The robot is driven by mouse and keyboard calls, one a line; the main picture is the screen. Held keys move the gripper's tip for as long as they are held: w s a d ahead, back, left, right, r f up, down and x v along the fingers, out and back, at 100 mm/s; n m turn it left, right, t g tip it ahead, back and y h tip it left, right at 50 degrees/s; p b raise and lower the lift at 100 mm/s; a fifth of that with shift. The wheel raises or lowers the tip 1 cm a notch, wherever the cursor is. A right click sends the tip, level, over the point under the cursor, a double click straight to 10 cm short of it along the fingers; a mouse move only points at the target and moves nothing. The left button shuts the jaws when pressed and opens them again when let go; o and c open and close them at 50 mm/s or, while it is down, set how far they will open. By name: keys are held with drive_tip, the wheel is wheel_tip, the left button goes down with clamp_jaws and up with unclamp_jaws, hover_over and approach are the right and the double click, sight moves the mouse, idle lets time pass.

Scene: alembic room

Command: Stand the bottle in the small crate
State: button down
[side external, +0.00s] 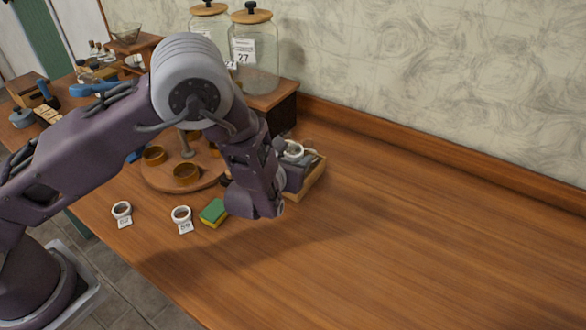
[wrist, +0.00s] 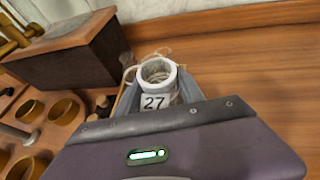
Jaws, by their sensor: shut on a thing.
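The bottle (wrist: 158,72) shows in the wrist view as a pale, round-mouthed thing with a white "27" label. Its pale top also shows in the side view (side external: 293,150). My gripper (wrist: 160,88) is shut on it, with a grey finger at each side. The bottle looks roughly upright; its lower part is hidden by my gripper. The small crate (side external: 314,181) is a light wooden box on the table, right beside and partly behind my gripper in the side view. The bottle is at or over the crate; I cannot tell whether it touches the bottom.
A green and yellow sponge (side external: 213,212) and two white rings with tags (side external: 122,210) (side external: 182,214) lie at the front. A round wooden stand (side external: 155,182) with brown cups is left. A dark wooden box (wrist: 70,55) stands behind. The table's right side is clear.

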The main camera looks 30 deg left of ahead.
wheel_tip(320, 180, down, 3)
drive_tip(key=shift+r, duration=0.15)
drive_tip(key=shift+f, duration=0.45)
